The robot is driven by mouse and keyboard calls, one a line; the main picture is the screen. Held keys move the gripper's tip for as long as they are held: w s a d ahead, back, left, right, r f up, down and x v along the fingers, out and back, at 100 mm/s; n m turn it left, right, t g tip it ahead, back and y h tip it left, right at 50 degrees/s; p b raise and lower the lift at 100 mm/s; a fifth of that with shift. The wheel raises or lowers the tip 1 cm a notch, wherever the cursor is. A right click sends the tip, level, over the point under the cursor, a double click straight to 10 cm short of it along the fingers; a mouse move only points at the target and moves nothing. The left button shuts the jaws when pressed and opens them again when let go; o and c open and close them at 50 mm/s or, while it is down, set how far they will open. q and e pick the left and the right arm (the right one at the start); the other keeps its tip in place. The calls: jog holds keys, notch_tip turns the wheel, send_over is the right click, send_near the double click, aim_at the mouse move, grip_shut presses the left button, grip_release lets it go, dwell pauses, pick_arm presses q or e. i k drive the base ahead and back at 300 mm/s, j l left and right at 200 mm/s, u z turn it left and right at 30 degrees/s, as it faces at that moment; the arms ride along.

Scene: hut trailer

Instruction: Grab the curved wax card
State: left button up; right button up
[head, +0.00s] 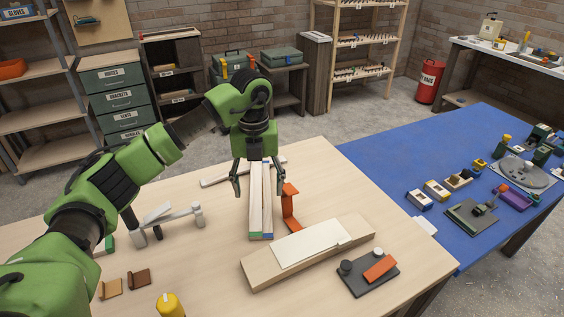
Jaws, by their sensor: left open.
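My left gripper (259,186) points down over the wooden table, open, with its fingers on either side of a pair of long pale strips (256,207) with green and blue ends. I cannot tell whether the fingers touch them. I cannot tell for certain which thing is the curved wax card. Two small flat pieces lie at the front left: a tan one (111,289) and a brown one (139,279), both clear of the gripper. An orange upright piece (291,207) stands just right of the strips. My right gripper is not in view.
A wooden block with a white sheet (311,245) lies at the front right, near a dark tray (368,274) with an orange block. A grey stand (167,219) is left. A yellow object (170,305) stands at the front edge. The blue table (400,155) adjoins on the right.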

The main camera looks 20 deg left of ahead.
aim_at(290, 250)
jog(key=k+l, duration=0.5)
jog(key=k, duration=0.2)
jog(key=k+l, duration=0.5)
jog(key=k, duration=0.15)
